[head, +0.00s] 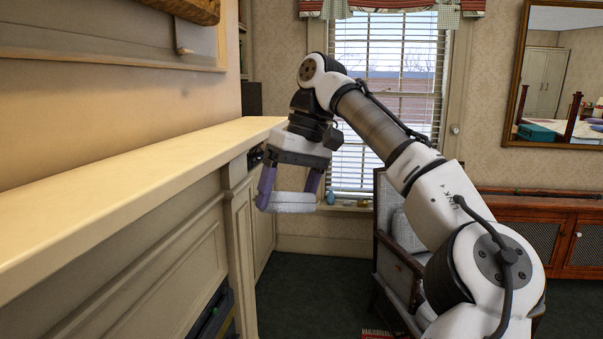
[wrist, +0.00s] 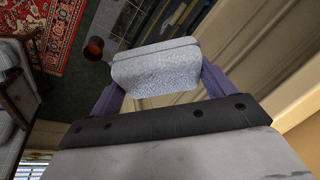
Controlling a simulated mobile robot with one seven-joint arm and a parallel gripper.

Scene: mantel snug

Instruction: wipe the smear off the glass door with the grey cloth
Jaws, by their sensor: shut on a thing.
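My gripper (head: 289,198) is beside the right end of the mantel, pointing down, with its two purple fingers apart. It is shut on the grey cloth (head: 294,205), a pale folded pad held between the fingertips in the air. In the wrist view the cloth (wrist: 155,65) spans from finger to finger and looks speckled light grey. I cannot make out the glass door or the smear in either view. A dark fireplace opening (head: 212,318) shows only in part at the lower left, below the mantel.
The cream mantel shelf (head: 130,170) runs along the left, close to my gripper. A grey armchair (head: 400,235) stands to the right, partly behind my arm. A reddish-brown pot (wrist: 94,47) and a red patterned rug (wrist: 62,30) lie below in the wrist view. Dark carpet (head: 305,290) is open ahead.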

